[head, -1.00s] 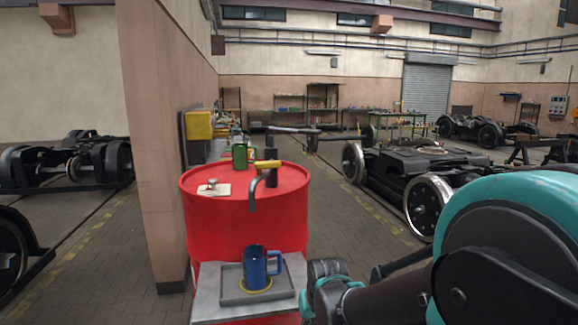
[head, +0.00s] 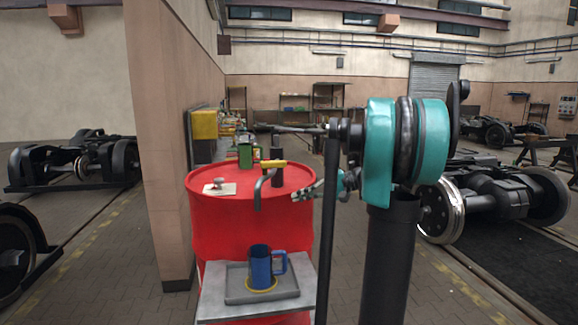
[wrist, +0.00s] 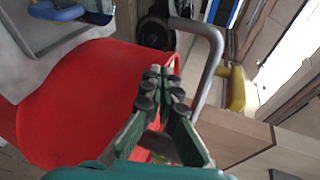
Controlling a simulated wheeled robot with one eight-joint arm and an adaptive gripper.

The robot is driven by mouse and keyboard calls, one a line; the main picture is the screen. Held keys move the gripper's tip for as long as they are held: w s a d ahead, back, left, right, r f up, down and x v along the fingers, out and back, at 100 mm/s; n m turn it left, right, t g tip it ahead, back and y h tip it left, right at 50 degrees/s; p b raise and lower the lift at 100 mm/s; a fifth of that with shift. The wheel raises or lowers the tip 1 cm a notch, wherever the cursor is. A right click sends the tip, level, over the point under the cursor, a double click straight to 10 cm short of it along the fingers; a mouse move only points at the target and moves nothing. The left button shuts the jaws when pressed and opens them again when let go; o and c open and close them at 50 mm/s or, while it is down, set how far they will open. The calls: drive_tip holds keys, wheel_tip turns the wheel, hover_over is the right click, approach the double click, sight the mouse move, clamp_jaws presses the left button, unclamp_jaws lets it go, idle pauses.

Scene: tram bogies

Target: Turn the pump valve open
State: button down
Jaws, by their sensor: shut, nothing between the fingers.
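The pump (head: 277,178) stands on the red drum (head: 235,225), with a dark upright body and a grey spout (head: 258,190) hooked downward. Its yellow valve handle (head: 272,163) lies level across the top, pointing to the right in the head view. My gripper (head: 300,195) is just right of the pump, a little lower than the handle and apart from it. In the wrist view my gripper's fingers (wrist: 161,88) are together and empty, with the curved spout (wrist: 212,65) beside them.
A blue mug (head: 262,267) stands on a grey tray (head: 235,291) in front of the drum. A green can (head: 245,157) and a small knob on a pale sheet (head: 219,188) are near the drum top. A wall (head: 160,150) stands close on the left; wheelsets (head: 500,195) are at right.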

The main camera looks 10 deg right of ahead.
sight(277, 166)
drive_tip(key=w+d+r+y, duration=0.4)
drive_tip(key=d+r, duration=0.4)
drive_tip(key=r, duration=0.2)
drive_tip(key=s+x, duration=0.2)
drive_tip(key=x, duration=0.8)
drive_tip(key=shift+s+a+n+t, duration=0.4)
drive_tip(key=shift+s+a, duration=0.2)
drive_tip(key=shift+a, duration=0.1)
drive_tip(key=shift+s+f+m+t+h, duration=0.15)
drive_tip(key=shift+s+m+t+h, duration=0.2)
drive_tip(key=shift+t, duration=0.25)
drive_tip(key=shift+s+a+m+t+h, duration=0.15)
drive_tip(key=shift+s+m+t+h, duration=0.35)
drive_tip(key=shift+m+t, duration=0.35)
drive_tip(key=shift+s+a+m+t+h, duration=0.2)
drive_tip(key=shift+s+m+t+h, duration=0.35)
drive_tip(key=shift+t, duration=0.5)
drive_tip(key=m+t+h, duration=0.1)
drive_tip(key=s+a+m+t+h, duration=0.1)
drive_tip(key=m+t+h, duration=0.1)
drive_tip(key=s+m+t+h, duration=0.1)
drive_tip(key=shift+s+a+t, duration=0.1)
drive_tip(key=shift+a+t, duration=0.25)
drive_tip(key=shift+t, duration=0.05)
drive_tip(key=shift+s+a, duration=0.65)
drive_tip(key=shift+a, duration=0.4)
drive_tip(key=shift+s+a, duration=0.1)
